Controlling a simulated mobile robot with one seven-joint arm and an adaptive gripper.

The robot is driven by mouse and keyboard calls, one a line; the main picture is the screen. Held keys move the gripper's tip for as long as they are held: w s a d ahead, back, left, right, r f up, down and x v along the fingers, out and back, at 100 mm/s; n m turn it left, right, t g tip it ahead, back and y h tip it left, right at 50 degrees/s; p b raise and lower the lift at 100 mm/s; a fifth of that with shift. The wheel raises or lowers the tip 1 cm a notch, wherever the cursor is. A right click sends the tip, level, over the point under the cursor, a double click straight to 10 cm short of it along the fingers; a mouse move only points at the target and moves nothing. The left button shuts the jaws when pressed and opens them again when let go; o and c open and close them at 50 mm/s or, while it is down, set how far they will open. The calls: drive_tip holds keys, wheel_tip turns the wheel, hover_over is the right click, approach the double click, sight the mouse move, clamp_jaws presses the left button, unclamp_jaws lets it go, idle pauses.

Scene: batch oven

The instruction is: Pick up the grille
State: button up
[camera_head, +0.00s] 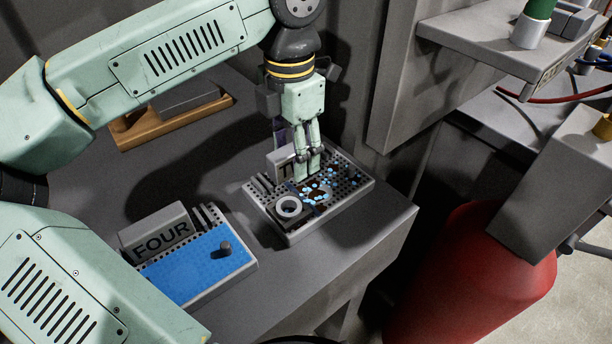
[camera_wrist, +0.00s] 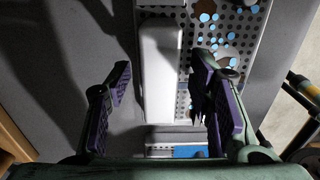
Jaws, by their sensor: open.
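A grey perforated plate (camera_head: 345,178), which looks like the grille, lies on the grey bench near its right end. It also shows at the upper right in the wrist view (camera_wrist: 243,55). Blue and brown pieces and a light ring (camera_head: 288,208) sit on it. A pale upright block (camera_head: 277,162) with partly hidden lettering stands at its left-back edge. My gripper (camera_head: 308,170) points down over the plate beside this block. In the wrist view my gripper (camera_wrist: 165,100) is open, with the pale block (camera_wrist: 162,60) lying between its fingers in the picture. I cannot tell contact.
A tray with a blue surface (camera_head: 195,265), a dark knob and a block marked FOUR (camera_head: 158,232) stands front left. A wooden holder (camera_head: 170,122) lies at the back. A grey cabinet (camera_head: 400,90) and red cylinder (camera_head: 480,270) are right. Bare bench separates the trays.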

drive_tip(key=shift+f, duration=0.15)
clamp_jaws()
idle(0.5)
idle(0.5)
